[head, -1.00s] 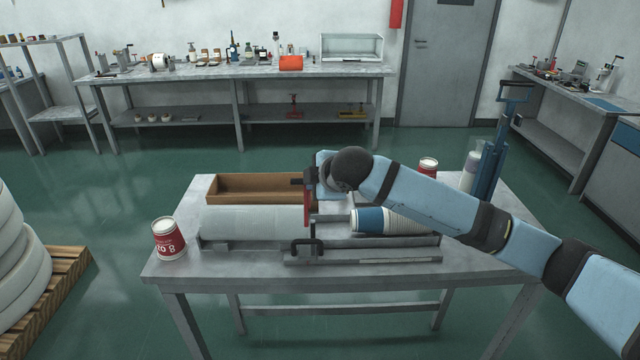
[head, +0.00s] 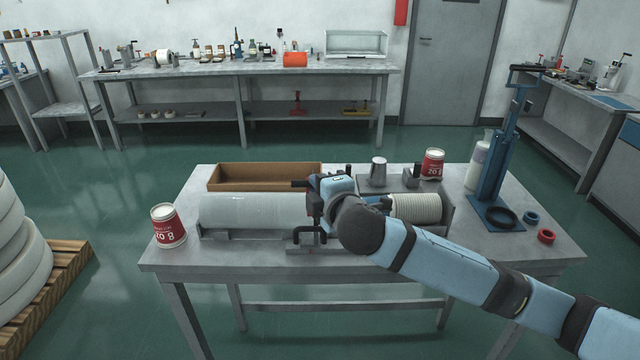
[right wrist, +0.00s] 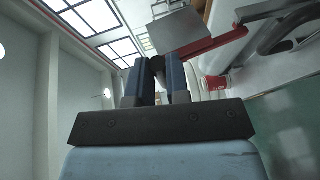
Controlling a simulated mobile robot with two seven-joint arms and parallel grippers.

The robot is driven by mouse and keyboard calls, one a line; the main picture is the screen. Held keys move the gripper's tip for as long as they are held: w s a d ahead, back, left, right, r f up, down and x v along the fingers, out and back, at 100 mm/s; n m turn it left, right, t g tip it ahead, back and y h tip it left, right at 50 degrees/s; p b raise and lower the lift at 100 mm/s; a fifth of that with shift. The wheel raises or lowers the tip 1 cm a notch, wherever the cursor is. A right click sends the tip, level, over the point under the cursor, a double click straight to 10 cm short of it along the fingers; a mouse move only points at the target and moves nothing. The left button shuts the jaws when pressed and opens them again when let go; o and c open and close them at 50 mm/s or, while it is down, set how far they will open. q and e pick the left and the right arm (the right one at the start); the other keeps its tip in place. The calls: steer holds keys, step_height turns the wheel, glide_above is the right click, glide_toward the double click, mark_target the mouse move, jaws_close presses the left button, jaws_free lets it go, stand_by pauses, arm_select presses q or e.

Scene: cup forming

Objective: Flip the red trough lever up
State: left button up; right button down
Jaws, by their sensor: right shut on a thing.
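The red trough lever (right wrist: 216,46) shows in the right wrist view as a red bar running up and right from between my right gripper's fingers. In the head view only a small red part of the lever (head: 309,204) shows at the right end of the long pale trough roll; my gripper and arm hide most of it. My right gripper (head: 311,183) is shut on the lever's dark end. Its two fingers also show close together in the right wrist view (right wrist: 160,82). My left gripper is not in view.
A stack of cups (head: 415,207) lies on its side right of the lever, partly behind my arm. Red-and-white cups stand at the left (head: 168,226) and back right (head: 432,165). A brown tray (head: 262,178) lies behind the trough. A blue press (head: 497,170) stands at the right.

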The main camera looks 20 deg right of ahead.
steer(key=shift+s+f, duration=0.1)
steer(key=shift+f, duration=0.15)
steer(key=c, duration=1.1)
jaws_free()
steer(key=shift+r, duration=0.1)
steer(key=s+d+r, duration=0.1)
steer(key=s, duration=1.2)
steer(key=shift+s+d+r+b, duration=0.25)
steer(key=shift+d+r+b, duration=0.05)
steer(key=shift+r+b, duration=0.1)
steer(key=shift+f, duration=0.1)
